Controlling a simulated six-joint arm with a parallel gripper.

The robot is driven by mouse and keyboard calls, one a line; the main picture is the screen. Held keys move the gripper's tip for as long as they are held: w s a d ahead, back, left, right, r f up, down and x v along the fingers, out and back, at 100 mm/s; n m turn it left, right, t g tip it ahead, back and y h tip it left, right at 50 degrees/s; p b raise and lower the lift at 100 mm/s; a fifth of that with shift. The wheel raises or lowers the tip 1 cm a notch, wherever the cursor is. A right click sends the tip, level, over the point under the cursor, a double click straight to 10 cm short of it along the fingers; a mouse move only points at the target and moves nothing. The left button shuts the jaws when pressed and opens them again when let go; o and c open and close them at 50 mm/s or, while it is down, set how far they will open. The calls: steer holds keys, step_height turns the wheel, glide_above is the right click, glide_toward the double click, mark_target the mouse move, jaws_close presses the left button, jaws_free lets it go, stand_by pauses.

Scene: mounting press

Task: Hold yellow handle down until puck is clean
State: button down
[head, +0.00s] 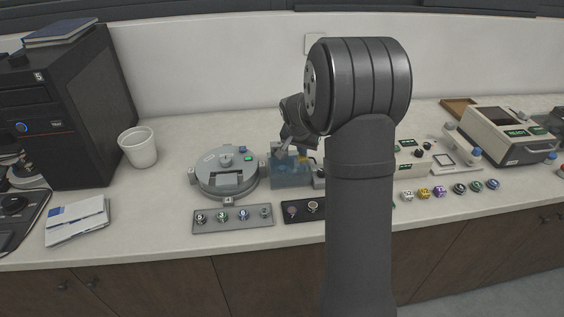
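My gripper (283,150) is small in the head view and points down over a translucent blue box (288,180) in the middle of the counter. Its fingers are too small to tell whether they are open or shut. A small yellow part (304,160), possibly the yellow handle, shows at the box's right side, close to the gripper. I cannot tell whether the gripper touches it or whether it is pressed down. I cannot make out a puck in the box or how clean it is. My arm covers the area just right of the box.
A round grey machine (226,172) stands left of the box. A grey tray (232,228) of pucks and a dark tray (317,218) lie in front. A white cup (138,147) and black tower (70,105) are at left. A beige machine (508,135) and several loose pucks are at right.

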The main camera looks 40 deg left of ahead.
stand_by(0.3)
steer(key=shift+r, duration=2.6)
step_height(320, 180, up, 5)
steer(key=shift+f, duration=3.2)
